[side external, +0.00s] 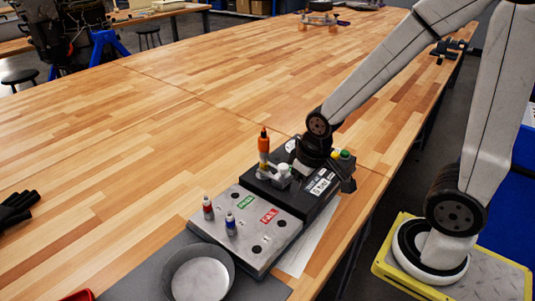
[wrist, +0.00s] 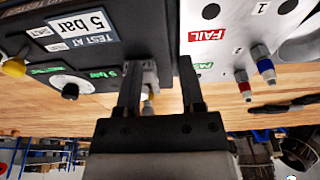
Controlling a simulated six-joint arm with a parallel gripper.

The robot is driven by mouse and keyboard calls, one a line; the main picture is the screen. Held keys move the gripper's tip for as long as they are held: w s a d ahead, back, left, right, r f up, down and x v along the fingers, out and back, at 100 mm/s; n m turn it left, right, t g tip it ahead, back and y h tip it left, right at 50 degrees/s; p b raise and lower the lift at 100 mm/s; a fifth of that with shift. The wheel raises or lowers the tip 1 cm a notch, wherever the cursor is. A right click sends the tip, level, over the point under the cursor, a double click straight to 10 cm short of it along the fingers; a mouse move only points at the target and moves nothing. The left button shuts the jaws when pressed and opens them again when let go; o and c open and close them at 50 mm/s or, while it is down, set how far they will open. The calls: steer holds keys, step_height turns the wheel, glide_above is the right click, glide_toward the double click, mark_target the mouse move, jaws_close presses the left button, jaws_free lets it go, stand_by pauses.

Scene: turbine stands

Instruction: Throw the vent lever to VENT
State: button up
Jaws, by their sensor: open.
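A black test box (side external: 310,200) stands on the bench with a grey metal plate (side external: 248,222) joined to its near side. My gripper (wrist: 158,62) is low at the box's back right, pointing down; its fingertips are hidden in the side view. In the wrist view the two dark fingers are apart, with a pale fitting (wrist: 149,76) beside the left finger. An upright orange-topped cylinder (side external: 264,142) stands at the box's back left, next to a white cap (side external: 284,169). I cannot tell which part is the vent lever; it may be hidden by my gripper.
The plate carries a red-banded fitting (side external: 208,208), a blue-banded fitting (side external: 231,224) and green and red labels. A round grey dish (side external: 201,278) stands in front. Black gloves (side external: 17,207) lie at far left. The wooden bench behind is mostly clear.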

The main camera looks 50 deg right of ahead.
steer(key=shift+s+a+f, duration=0.1)
steer(key=shift+s+a, duration=0.2)
steer(key=shift+a, duration=0.05)
steer(key=shift+d, duration=0.1)
jaws_close()
steer(key=shift+w+d, duration=0.1)
steer(key=shift+d, duration=0.3)
steer(key=s+d+r+m+y, duration=0.1)
steer(key=s+d+r+m, duration=0.1)
steer(key=d, duration=0.6)
steer(key=s+d+r+m, duration=0.3)
steer(key=d+m, duration=0.2)
steer(key=d, duration=0.3)
steer(key=s+d+r+m+t+y, duration=0.1)
steer(key=s+d+r+m, duration=0.1)
steer(key=d, duration=0.6)
steer(key=shift+s+d+r+m+y, duration=0.25)
steer(key=shift+s+d+m+y, duration=0.1)
steer(key=shift+s+m, duration=0.35)
steer(key=shift+w, duration=0.1)
